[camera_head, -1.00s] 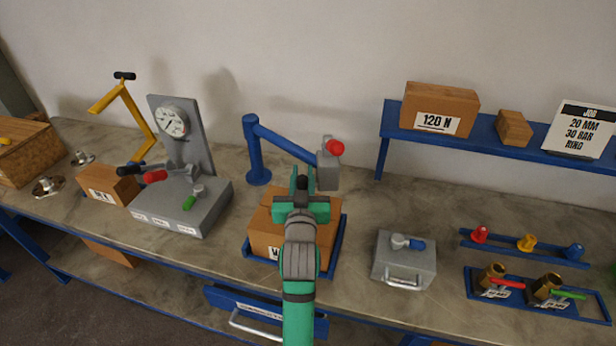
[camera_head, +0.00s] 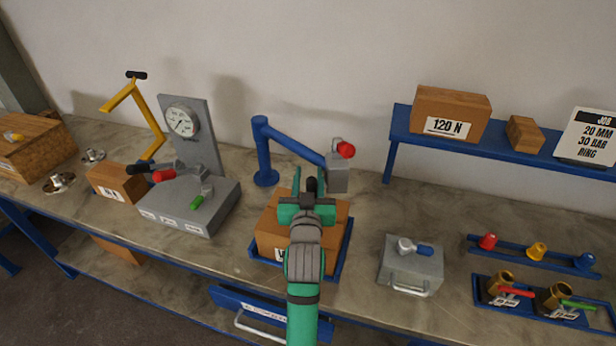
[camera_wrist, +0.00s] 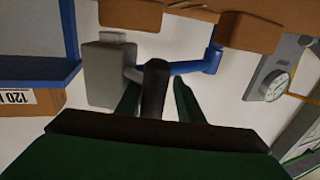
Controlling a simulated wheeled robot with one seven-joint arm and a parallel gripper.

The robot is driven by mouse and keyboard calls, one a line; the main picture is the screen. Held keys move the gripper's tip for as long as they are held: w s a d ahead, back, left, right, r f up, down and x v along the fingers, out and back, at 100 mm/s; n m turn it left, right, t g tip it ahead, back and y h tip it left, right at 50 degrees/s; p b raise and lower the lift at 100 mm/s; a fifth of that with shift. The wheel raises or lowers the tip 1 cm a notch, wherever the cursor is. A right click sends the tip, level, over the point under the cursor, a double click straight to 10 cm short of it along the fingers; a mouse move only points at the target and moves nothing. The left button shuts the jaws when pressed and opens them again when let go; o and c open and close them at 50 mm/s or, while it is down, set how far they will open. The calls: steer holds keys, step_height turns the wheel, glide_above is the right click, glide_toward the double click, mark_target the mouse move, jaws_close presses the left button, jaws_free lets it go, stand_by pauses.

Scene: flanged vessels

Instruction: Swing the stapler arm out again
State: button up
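The stapler is a blue post (camera_head: 265,155) with a blue arm (camera_head: 295,148) reaching right to a grey head (camera_head: 337,178) with a red knob (camera_head: 346,150). The head hangs near the back right corner of a cardboard box (camera_head: 270,232) in a blue tray. My green gripper (camera_head: 311,183) is in front of the arm, left of the head. In the wrist view the grey head (camera_wrist: 101,72) is left and the blue arm (camera_wrist: 190,68) right. A black upright grip (camera_wrist: 154,88) stands between my two separated fingers. Whether they touch it is unclear.
A grey press with a gauge (camera_head: 182,122) and a yellow stand (camera_head: 150,115) are left. A grey case (camera_head: 410,265) stands right of the tray. A blue shelf (camera_head: 400,118) with a 120 N box (camera_head: 450,112) is at the back right. Bare bench lies between tray and case.

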steer(key=shift+s+d, duration=0.1)
steer(key=shift+d, duration=0.25)
steer(key=s, duration=0.3)
steer(key=s+a, duration=0.1)
steer(key=s, duration=0.6)
steer(key=shift+s+a, duration=0.3)
steer(key=shift+a, duration=0.05)
